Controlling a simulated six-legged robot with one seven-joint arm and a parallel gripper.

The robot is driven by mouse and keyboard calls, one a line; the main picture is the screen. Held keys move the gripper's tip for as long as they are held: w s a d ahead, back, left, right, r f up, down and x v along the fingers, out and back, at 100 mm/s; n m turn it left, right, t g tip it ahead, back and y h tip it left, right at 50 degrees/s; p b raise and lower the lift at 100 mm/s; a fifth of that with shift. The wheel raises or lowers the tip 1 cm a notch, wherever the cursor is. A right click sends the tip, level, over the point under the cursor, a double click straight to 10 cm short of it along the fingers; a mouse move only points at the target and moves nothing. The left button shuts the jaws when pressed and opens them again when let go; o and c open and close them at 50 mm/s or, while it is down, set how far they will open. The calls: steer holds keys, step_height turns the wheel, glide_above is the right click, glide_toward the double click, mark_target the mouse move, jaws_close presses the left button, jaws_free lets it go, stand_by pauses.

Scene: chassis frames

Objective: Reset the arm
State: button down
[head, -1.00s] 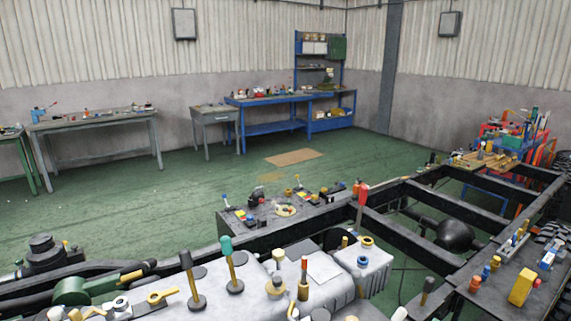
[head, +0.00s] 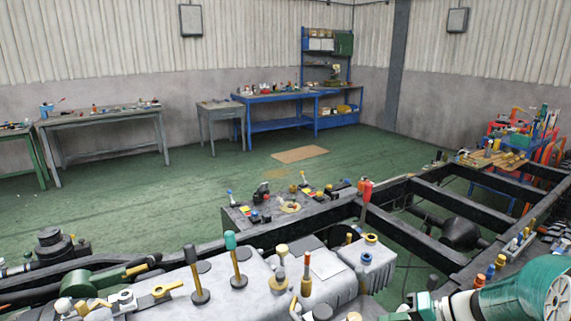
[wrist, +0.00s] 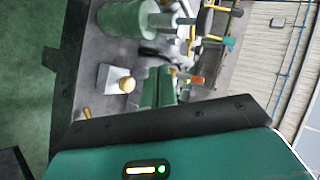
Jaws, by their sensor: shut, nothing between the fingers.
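My gripper (wrist: 158,87) shows in the wrist view beyond its dark bar and teal housing. Its two green fingers lie side by side, shut, with nothing between them. In the head view my green and white arm is at the bottom right corner; the gripper itself cannot be made out there. In the wrist view, a grey surface with metal parts and a green cylinder (wrist: 128,18) lies beyond the fingers.
A black chassis frame (head: 445,205) crosses the foreground. A grey engine or gearbox block (head: 225,290) carries upright levers. Tools lie on a grey box top. Workbenches (head: 100,120) and a blue bench (head: 280,97) stand along the back wall.

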steer(key=s+a+r+n+h, duration=0.1)
steer(key=s+a+r+h, duration=0.1)
steer(key=s+r+h, duration=0.1)
steer(key=s+a+r+n+h, duration=0.1)
steer(key=s+a+r+h, duration=0.2)
steer(key=s, duration=0.5)
steer(key=s+a+r+t+h, duration=0.1)
steer(key=s+a+r+h, duration=0.2)
steer(key=s+r, duration=0.3)
steer(key=shift+a+r+n+h, duration=0.3)
steer(key=shift+n+h, duration=0.1)
steer(key=shift+h, duration=0.4)
